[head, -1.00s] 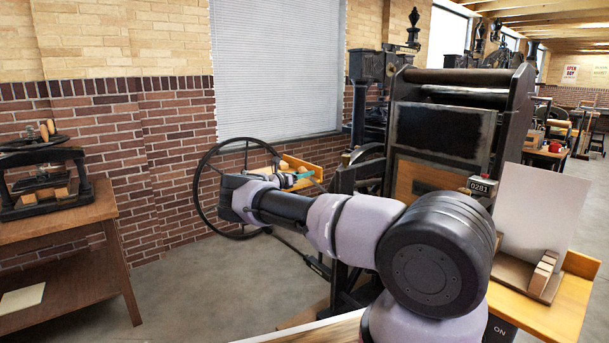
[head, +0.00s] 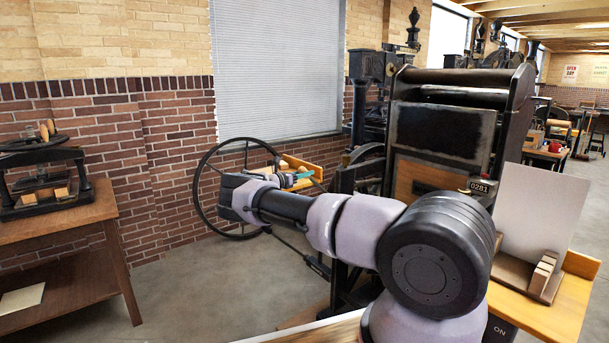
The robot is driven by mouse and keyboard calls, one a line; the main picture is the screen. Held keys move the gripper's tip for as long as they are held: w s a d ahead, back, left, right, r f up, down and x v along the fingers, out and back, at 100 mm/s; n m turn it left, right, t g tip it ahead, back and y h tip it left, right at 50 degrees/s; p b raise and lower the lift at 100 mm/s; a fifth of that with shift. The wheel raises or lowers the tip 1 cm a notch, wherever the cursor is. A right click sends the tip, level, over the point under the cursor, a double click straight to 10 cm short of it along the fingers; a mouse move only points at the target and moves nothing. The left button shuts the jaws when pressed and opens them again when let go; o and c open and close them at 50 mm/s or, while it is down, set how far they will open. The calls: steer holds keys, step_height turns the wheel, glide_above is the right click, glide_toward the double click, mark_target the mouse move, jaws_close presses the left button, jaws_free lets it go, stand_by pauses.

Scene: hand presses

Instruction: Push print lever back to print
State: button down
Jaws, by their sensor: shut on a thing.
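The black hand press (head: 440,133) stands right of centre, with a dark plate in its upright bed and a counter reading 0281 (head: 481,187). My arm reaches left across its front, then bends back toward its left side. My gripper (head: 303,176) is small and partly hidden there, with a bit of teal at its tip, beside the spoked flywheel (head: 200,190). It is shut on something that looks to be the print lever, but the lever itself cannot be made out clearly.
A wooden table (head: 60,232) with a small press stands at the left. A feed board (head: 575,300) with a white sheet (head: 540,215) is at the right. A wooden shelf (head: 300,166) lies behind my gripper. The grey floor between table and press is clear.

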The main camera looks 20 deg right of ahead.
steer(key=shift+w+d+r+y, duration=0.2)
steer(key=shift+d+r+y, duration=0.1)
steer(key=shift+r, duration=0.2)
steer(key=d+r, duration=0.1)
steer(key=w+d+r+y, duration=0.1)
steer(key=d, duration=0.1)
steer(key=d+r+g+y, duration=0.1)
steer(key=shift+w+d+r, duration=0.25)
steer(key=shift+r, duration=0.1)
steer(key=w+d+r+g+y, duration=0.1)
steer(key=w+d+r+y, duration=0.2)
steer(key=d, duration=0.4)
steer(key=shift+d+m+g+y, duration=0.3)
steer(key=shift+y, duration=0.2)
steer(key=shift+f, duration=0.1)
steer(key=shift+c, duration=2.2)
jaws_free()
steer(key=shift+s, duration=0.1)
steer(key=v, duration=1)
steer(key=shift+a+r, duration=0.2)
steer(key=shift+r, duration=0.05)
